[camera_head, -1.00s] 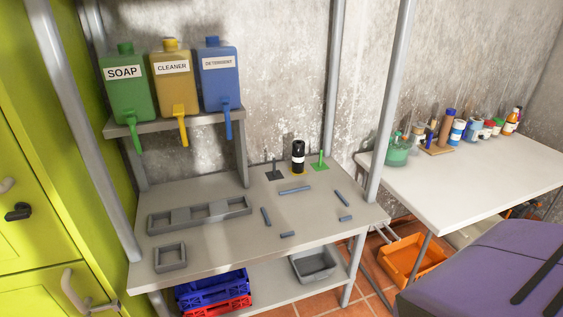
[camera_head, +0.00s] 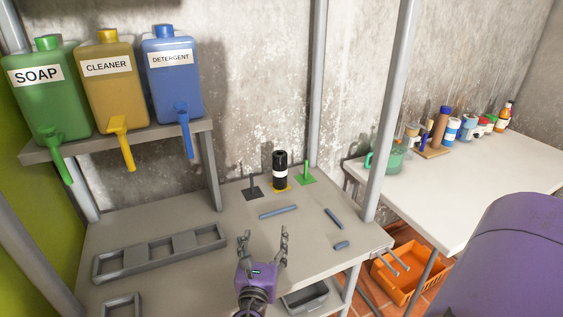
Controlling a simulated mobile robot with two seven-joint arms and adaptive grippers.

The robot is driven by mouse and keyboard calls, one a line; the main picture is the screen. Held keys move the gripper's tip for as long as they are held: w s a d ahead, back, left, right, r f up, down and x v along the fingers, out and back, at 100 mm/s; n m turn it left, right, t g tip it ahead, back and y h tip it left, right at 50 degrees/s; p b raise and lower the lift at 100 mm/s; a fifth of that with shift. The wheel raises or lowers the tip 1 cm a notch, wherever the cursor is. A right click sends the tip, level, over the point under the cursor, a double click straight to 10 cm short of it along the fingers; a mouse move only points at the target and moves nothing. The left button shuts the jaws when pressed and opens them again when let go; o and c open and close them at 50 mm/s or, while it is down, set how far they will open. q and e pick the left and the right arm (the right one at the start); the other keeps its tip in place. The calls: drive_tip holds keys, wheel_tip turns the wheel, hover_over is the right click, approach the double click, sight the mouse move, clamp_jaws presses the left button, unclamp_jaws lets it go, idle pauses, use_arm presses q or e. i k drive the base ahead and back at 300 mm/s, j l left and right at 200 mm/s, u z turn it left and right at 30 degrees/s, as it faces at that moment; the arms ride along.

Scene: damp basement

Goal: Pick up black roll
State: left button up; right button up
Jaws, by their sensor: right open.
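The black roll (camera_head: 280,168) stands upright on a small yellow base (camera_head: 283,188) near the back of the grey workbench (camera_head: 225,198). It has a pale band around it. My right gripper (camera_head: 264,237) is over the front part of the bench, nearer to me than the roll. Its two fingers are spread apart and point toward the back of the bench, with nothing between them. The roll is clear of the gripper and fully visible. My left gripper is not in view.
A black post stand (camera_head: 252,189) and a green post stand (camera_head: 306,175) flank the roll. Grey bars (camera_head: 278,212) lie before it. A grey divided frame (camera_head: 160,250) is at left. Soap, cleaner and detergent dispensers (camera_head: 175,80) sit on a shelf. A metal upright (camera_head: 388,120) rises at right.

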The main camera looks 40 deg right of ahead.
sight(279, 157)
drive_tip(key=i+l, duration=0.35)
drive_tip(key=l, duration=0.15)
drive_tip(key=i+l, duration=0.35)
drive_tip(key=l, duration=0.15)
